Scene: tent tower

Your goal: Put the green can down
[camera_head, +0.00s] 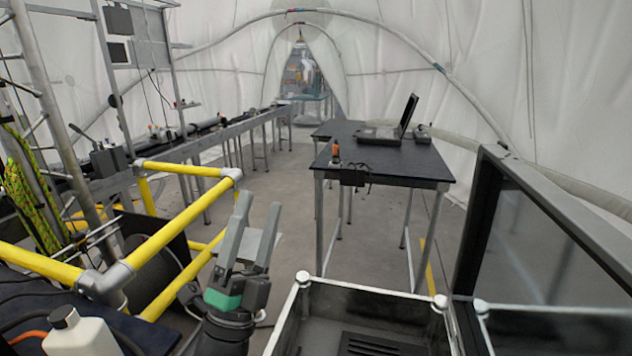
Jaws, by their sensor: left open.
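My left gripper (258,212) rises from the bottom, left of centre, with its two grey fingers pointing up and apart. It is open, and I see nothing between the fingertips. A small green patch shows at the base of the fingers; I cannot tell whether it is part of the gripper. I cannot make out a separate green can anywhere in the head view. My right gripper is not in view.
A white-edged open bin (291,318) stands right of the gripper. Yellow rails (178,240) and a white bottle (80,338) are to the left. A black table (385,160) with a laptop (402,122) and small orange-and-dark item (335,152) stands beyond. Open floor lies between.

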